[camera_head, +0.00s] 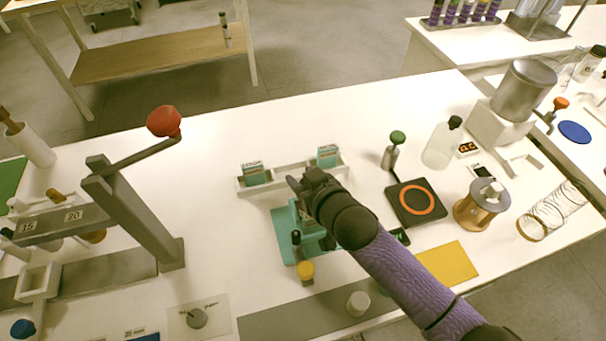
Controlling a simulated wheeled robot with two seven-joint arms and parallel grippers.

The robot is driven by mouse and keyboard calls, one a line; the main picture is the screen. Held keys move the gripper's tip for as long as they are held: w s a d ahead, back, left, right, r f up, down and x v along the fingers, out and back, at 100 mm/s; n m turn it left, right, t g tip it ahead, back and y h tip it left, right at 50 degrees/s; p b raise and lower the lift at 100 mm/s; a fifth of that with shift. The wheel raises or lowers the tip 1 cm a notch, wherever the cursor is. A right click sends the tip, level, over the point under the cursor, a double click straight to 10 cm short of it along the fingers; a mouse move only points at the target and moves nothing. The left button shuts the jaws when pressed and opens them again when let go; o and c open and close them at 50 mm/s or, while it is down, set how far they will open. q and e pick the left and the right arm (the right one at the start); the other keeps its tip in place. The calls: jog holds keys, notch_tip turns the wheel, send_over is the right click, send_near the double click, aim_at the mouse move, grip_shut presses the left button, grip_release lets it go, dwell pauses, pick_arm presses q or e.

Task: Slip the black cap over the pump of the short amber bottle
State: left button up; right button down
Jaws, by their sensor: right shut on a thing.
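My right arm comes in from the lower right, and its black gripper (302,184) is over the teal stand (285,236) in the middle of the table. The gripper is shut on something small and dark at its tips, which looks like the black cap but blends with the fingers. The short amber bottle is not clearly made out; the gripper and forearm cover part of the stand. A small dark-topped bottle (296,243) and a yellow-orange topped one (306,271) stand at the stand's near side. My left gripper is not in view.
A white tray (277,183) with teal boxes lies just behind the gripper. To the right are a green-topped bottle (390,155), a black plate with an orange ring (416,203) and a copper spool (482,208). A grey post with a red knob (164,121) rises at left.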

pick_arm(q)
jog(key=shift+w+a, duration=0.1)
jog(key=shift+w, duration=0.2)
pick_arm(e)
jog(key=shift+f, duration=0.1)
jog(key=shift+f, duration=0.3)
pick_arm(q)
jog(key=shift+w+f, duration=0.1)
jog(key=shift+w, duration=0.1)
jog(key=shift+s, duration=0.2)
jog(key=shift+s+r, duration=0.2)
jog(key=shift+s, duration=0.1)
